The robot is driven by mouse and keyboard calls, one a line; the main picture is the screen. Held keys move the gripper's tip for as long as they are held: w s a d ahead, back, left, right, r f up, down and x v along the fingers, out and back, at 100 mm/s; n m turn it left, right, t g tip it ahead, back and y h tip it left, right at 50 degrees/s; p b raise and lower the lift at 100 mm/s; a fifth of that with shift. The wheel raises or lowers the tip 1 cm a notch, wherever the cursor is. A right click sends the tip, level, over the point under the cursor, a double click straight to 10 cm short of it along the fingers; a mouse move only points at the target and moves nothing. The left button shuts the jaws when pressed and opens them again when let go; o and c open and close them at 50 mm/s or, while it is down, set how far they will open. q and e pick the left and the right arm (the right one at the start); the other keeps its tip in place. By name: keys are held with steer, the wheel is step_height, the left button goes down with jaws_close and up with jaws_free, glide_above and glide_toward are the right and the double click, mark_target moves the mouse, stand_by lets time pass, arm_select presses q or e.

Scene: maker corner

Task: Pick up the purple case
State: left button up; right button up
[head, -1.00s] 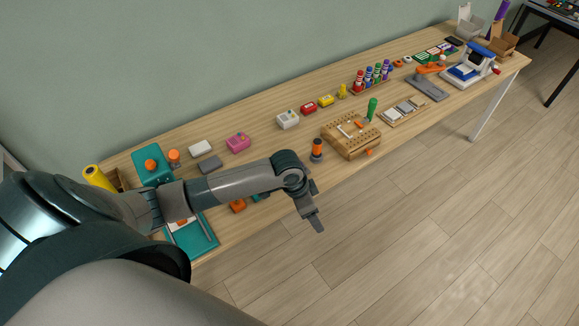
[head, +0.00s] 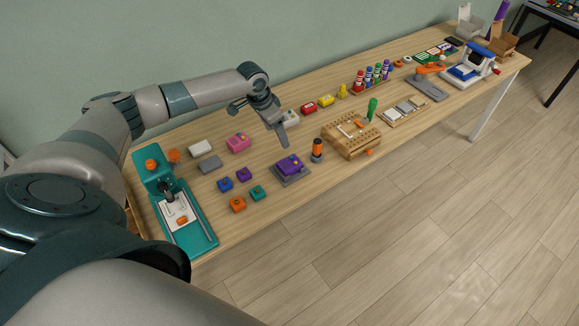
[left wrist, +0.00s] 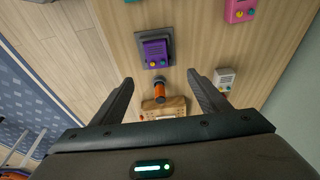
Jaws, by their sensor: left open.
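In the left wrist view the purple case (left wrist: 155,52) lies beyond the fingertips, above the middle of the picture. My left gripper (head: 280,130) is open and empty, held above the table behind the case and apart from it. Its two fingers also show in the left wrist view (left wrist: 160,85), spread wide. My right gripper is not in view.
An orange-and-black cylinder (head: 318,150) stands just right of the case. A wooden pegboard box (head: 350,140) is further right. Small blue (head: 225,184) and orange (head: 238,204) blocks lie to the left, near a teal press (head: 190,228). A pink case (head: 238,143) lies behind.

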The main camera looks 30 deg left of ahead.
arm_select(q)
glide_toward(289, 163)
steer(key=b, duration=0.1)
steer(key=w+f+b, duration=0.1)
steer(key=b, duration=0.1)
steer(key=shift+a+f, duration=0.25)
steer(key=shift+b+x, duration=0.8)
steer(key=shift+x, duration=0.1)
steer(key=b+x, duration=0.3)
steer(key=x, duration=0.1)
steer(key=shift+s+d+b, duration=0.3)
steer(key=shift+w+f+b, duration=0.2)
steer(key=shift+f+b, duration=0.4)
steer(key=shift+b, duration=0.05)
